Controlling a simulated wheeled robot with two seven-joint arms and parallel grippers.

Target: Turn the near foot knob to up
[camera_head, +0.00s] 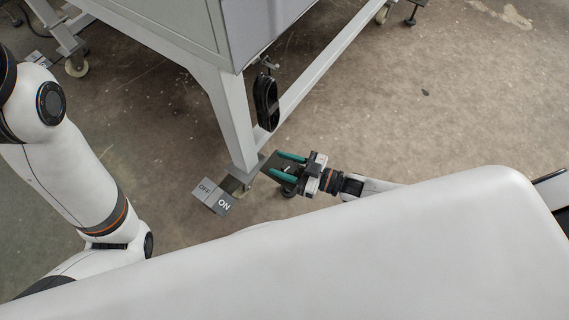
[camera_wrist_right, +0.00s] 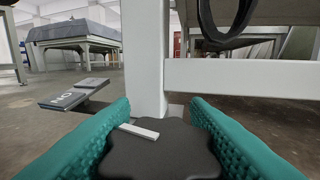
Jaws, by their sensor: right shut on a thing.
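The near foot knob (camera_wrist_right: 163,155) is a black lobed knob with a white mark (camera_wrist_right: 138,131) on its far left part. It sits in front of the machine's leg (camera_wrist_right: 146,60) in the right wrist view. My right gripper (camera_wrist_right: 160,140) has its teal fingers on both sides of the knob, shut on it. In the head view my right gripper (camera_head: 283,166) is low by the foot of the leg (camera_head: 236,135), where the knob is mostly hidden. My left arm shows at the left, but its gripper is out of view.
An OFF/ON foot pedal (camera_head: 211,196) lies left of the leg; it also shows in the right wrist view (camera_wrist_right: 72,95). A black hose or cable coil (camera_head: 266,102) hangs under the machine (camera_head: 195,30). A lower rail (camera_head: 318,75) runs back from the leg.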

